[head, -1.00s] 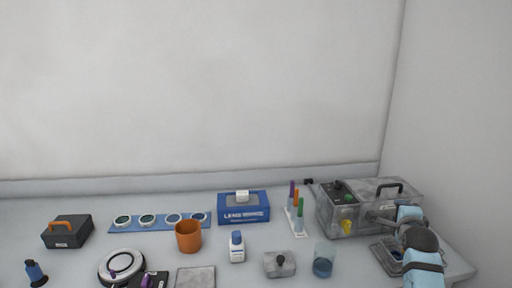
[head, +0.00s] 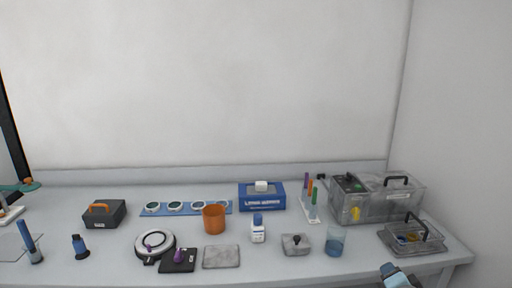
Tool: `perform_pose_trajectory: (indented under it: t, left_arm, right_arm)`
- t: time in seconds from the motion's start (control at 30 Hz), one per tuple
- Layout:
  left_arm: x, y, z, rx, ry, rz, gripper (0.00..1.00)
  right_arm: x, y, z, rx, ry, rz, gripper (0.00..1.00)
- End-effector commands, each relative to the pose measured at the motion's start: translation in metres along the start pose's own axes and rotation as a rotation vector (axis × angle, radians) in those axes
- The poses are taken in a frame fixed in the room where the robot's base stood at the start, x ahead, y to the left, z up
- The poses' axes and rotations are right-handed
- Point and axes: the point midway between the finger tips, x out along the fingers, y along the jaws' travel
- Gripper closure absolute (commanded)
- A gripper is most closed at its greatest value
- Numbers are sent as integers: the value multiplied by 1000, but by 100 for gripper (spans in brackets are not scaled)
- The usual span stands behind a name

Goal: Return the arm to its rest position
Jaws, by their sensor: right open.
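My right arm shows only at the bottom right edge, in front of the table. Its light blue end with a dark tip, at my right gripper (head: 389,269), is small and partly cut off by the frame. The gripper is open, and nothing shows in it. It is apart from the small clear handled box (head: 413,241) behind it. My left gripper is not in view.
A large clear case (head: 385,206) stands at the back right. The table's front edge (head: 320,281) is clear near my arm.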

Motion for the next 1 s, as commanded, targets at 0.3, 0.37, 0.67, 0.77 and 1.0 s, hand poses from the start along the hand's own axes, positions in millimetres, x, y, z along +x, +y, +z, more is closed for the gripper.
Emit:
perform_pose_trajectory:
  t: [0.3,0.37,0.67,0.77,1.0]
  left_arm:
    - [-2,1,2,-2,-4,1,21]
    - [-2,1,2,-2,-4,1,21]
    - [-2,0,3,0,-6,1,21]
    - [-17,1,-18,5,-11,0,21]
    - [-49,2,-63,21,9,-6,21]
  right_arm:
    - [-131,92,162,-650,-293,-70,60]
    - [-155,102,182,-734,-336,-95,60]
    - [-263,134,254,-1028,-500,-232,60]
    - [-272,112,238,-1048,-494,-243,60]
    - [-287,76,206,-1061,-483,-243,60]
